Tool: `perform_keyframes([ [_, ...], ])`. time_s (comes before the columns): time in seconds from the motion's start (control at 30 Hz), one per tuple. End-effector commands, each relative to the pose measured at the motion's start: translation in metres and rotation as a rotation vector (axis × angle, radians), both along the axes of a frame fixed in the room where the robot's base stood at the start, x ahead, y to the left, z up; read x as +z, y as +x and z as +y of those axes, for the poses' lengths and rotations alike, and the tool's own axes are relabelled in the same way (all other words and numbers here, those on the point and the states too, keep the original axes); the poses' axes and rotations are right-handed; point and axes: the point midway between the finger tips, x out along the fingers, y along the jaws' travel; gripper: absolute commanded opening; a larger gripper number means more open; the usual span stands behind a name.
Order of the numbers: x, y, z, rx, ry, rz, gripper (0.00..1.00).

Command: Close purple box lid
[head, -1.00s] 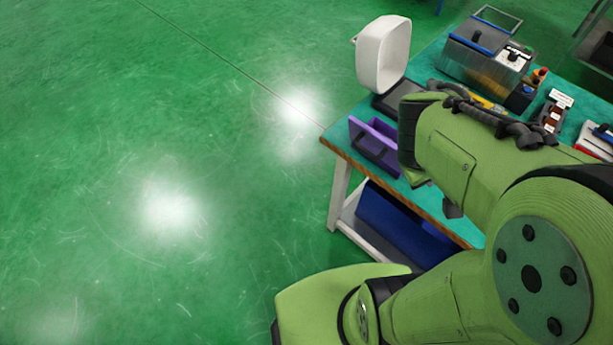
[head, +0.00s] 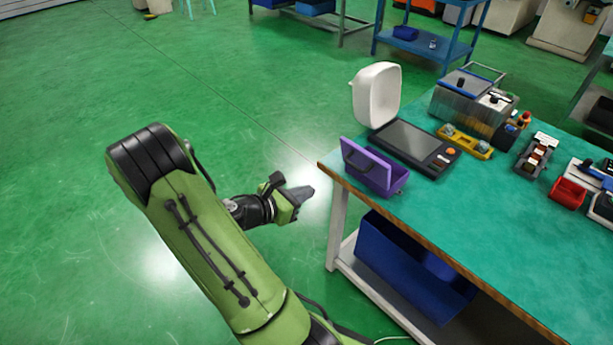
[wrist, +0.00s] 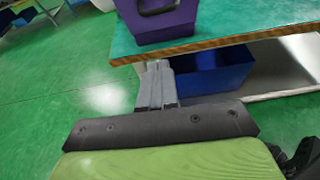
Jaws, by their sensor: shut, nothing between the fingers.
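The purple box (head: 392,183) stands at the near left corner of the teal-topped workbench. Its lid (head: 364,163) is open and stands up on the box's left side, with a dark handle on its face. In the wrist view the purple box (wrist: 166,30) is at the top, with part of the dark handle; the top of it is cut off. My gripper (head: 303,194) is beyond the bench's left edge, over the floor, left of the box and apart from it. In the wrist view my gripper (wrist: 157,75) is shut and empty, pointing toward the bench edge below the box.
A blue bin (head: 400,260) sits under the bench. The front benchtop is clear.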

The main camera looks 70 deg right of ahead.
Motion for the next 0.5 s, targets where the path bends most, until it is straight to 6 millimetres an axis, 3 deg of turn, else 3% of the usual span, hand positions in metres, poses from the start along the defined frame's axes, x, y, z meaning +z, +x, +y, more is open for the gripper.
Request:
perform_keyframes([
  [0.17,-0.005,-0.006,-0.012,-0.001,-0.001,0.011,0.00],
  [0.5,-0.029,-0.036,-0.075,-0.004,-0.003,0.008,0.00],
])
